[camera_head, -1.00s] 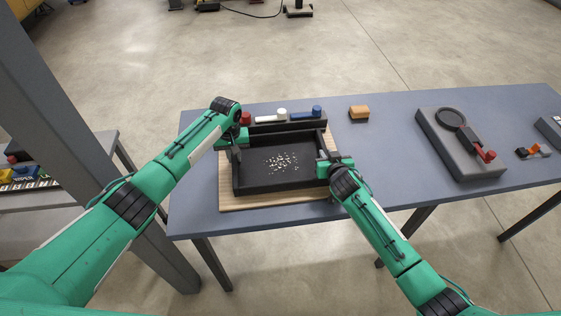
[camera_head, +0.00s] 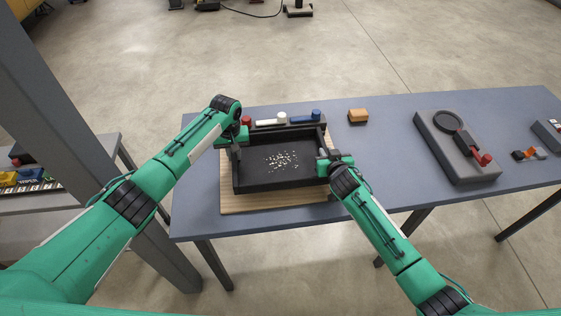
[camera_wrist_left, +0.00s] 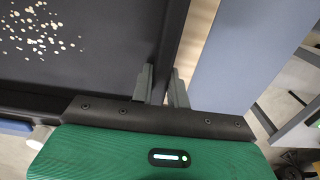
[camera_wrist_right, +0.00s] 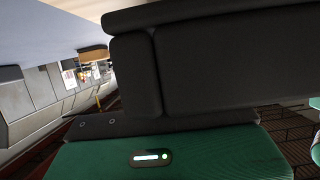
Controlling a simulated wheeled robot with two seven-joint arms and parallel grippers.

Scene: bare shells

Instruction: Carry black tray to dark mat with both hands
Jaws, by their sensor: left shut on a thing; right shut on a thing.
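The black tray (camera_head: 280,184) holds many small pale bits on its floor. It is over a light wooden board (camera_head: 276,201) on the blue-grey table; I cannot tell whether it is clear of the board. My left gripper (camera_head: 236,150) is shut on its left wall; in the left wrist view the fingers (camera_wrist_left: 163,88) straddle that wall. My right gripper (camera_head: 323,163) is shut on its right wall. In the right wrist view a large dark surface fills the near view and the fingers cannot be made out. I cannot make out a dark mat.
Behind the tray are a red knob (camera_head: 246,120), a white-handled item (camera_head: 270,122) and a blue-handled item (camera_head: 304,117). An orange-brown block (camera_head: 358,115) stands to the right. A grey fixture (camera_head: 455,147) with a black ring is further right. Bare table (camera_head: 390,150) lies between.

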